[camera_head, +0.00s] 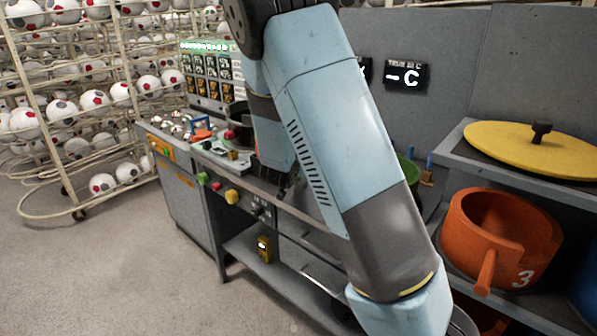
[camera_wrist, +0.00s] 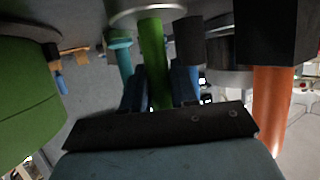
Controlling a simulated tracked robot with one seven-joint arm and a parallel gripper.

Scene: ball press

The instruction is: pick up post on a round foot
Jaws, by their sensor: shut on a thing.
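The post on a round foot is green (camera_wrist: 154,62) with a pale, disc-like foot (camera_wrist: 146,12) at the top of the wrist view, which looks upside down. My gripper (camera_wrist: 157,88) is shut on the green post, with a blue finger on each side of it. I cannot tell whether the foot touches the surface beside it. In the head view my arm hides the gripper and the post.
In the wrist view a big green round thing (camera_wrist: 28,95) stands left, a teal post (camera_wrist: 122,55) close by, and an orange post (camera_wrist: 272,105) right. The head view shows an orange pot (camera_head: 480,255), a yellow lid (camera_head: 530,150) and ball racks (camera_head: 85,100).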

